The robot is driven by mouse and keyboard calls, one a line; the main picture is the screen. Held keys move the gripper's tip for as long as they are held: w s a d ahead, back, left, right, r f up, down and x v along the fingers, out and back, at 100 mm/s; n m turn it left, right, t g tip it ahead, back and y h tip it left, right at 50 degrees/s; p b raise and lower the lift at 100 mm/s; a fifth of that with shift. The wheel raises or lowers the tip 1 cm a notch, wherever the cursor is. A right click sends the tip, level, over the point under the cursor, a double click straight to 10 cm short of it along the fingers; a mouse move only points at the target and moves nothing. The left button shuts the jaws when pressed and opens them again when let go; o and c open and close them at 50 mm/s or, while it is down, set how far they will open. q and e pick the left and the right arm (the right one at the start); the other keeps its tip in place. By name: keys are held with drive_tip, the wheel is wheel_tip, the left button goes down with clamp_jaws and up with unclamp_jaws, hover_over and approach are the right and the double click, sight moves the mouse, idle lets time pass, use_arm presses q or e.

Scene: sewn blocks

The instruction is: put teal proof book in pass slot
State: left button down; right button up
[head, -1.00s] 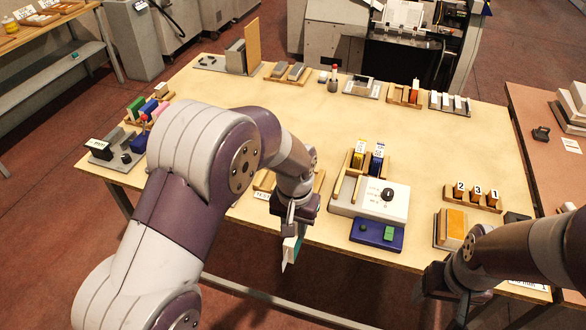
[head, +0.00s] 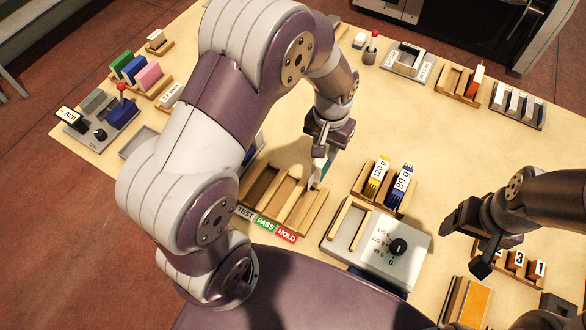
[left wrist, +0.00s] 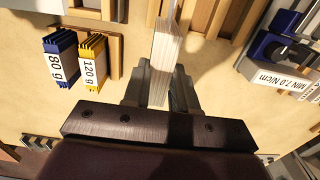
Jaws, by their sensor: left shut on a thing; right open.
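My left gripper (head: 322,152) is shut on the teal proof book (head: 326,170), of which only a small part shows below the fingers in the head view. In the left wrist view the book (left wrist: 167,58) stands between the fingers, its pale page edges facing the camera. The wooden rack (head: 313,216) has slots labelled TEST, PASS and HOLD. The green PASS label (head: 265,225) marks the middle slot. The book is at the rack's far right end; whether it touches the rack cannot be told. My right gripper (head: 466,242) is open and empty at the right.
Right of the rack stand a grey device with a dial (head: 398,247) and a holder with yellow and blue swatch packs (head: 388,182). A numbered block rack (head: 515,262) lies near my right gripper. Coloured blocks (head: 135,72) stand at the left. The table's middle back is clear.

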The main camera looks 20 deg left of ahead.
use_arm(q)
drive_tip(key=s+a+f+p, duration=0.1)
drive_tip(key=s+a+f, duration=0.1)
drive_tip(key=f, duration=0.1)
drive_tip(key=s+a+f+p, duration=0.1)
drive_tip(key=s+a+f, duration=0.2)
drive_tip(key=s+a+f+p, duration=0.2)
drive_tip(key=f, duration=0.1)
drive_tip(key=shift+s+a, duration=0.25)
drive_tip(key=shift+a, duration=0.15)
drive_tip(key=shift+s+f, duration=0.1)
drive_tip(key=shift+f, duration=0.1)
drive_tip(key=shift+w+f, duration=0.2)
drive_tip(key=shift+f, duration=0.05)
drive_tip(key=c, duration=0.9)
unclamp_jaws()
drive_tip(key=shift+c, duration=0.2)
drive_tip(key=shift+o, duration=0.2)
drive_tip(key=shift+r, duration=0.1)
use_arm(e)
drive_tip(key=r, duration=0.2)
drive_tip(key=s+r, duration=0.1)
drive_tip(key=r, duration=0.1)
drive_tip(key=shift+s+a+r, duration=0.1)
drive_tip(key=shift+s+r, duration=0.1)
drive_tip(key=shift+r, duration=0.15)
use_arm(q)
drive_tip(key=shift+s, duration=0.1)
